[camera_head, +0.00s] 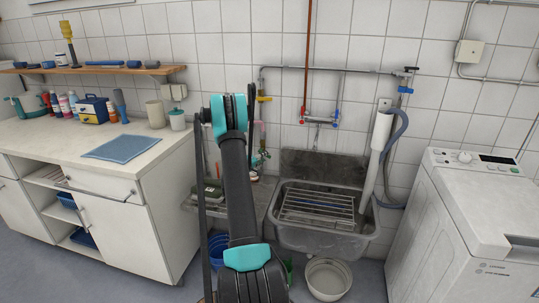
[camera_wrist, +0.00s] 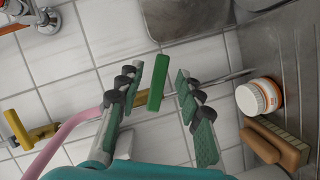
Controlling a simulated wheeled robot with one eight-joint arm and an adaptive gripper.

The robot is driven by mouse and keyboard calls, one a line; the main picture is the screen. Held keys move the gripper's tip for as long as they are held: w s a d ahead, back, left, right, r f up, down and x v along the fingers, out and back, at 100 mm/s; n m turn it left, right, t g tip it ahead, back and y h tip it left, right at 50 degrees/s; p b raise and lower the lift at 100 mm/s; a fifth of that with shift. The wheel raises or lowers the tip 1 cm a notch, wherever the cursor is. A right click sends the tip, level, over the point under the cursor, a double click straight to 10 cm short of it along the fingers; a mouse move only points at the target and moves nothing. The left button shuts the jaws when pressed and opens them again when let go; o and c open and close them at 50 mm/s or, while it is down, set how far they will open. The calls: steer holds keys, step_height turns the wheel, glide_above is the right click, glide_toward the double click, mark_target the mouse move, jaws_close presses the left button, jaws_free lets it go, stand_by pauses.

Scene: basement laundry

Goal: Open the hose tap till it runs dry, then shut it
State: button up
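A green lever handle (camera_wrist: 157,83) stands between the fingers of my gripper (camera_wrist: 170,75) in the wrist view. The fingers are apart, and I see a gap on both sides of the lever; its depth relative to the fingertips is unclear. A pink hose (camera_wrist: 72,123) runs behind the left finger. A yellow-handled valve (camera_wrist: 17,130) is at the left. In the head view, my arm hides much of the area around the gripper; small green and teal parts (camera_head: 261,156) show just right of the arm. I cannot see water running in either view.
The grey sink (camera_head: 285,236) with a wire rack is right of my arm, and a white basin (camera_head: 328,279) stands below. An orange-and-white jar (camera_wrist: 259,97) and a wooden brush (camera_wrist: 273,142) lie close to my right finger. A washing machine (camera_head: 467,220) stands at the right.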

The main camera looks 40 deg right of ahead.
steer(key=x, duration=0.7)
steer(key=shift+w, duration=0.35)
steer(key=shift+d, duration=0.1)
jaws_close()
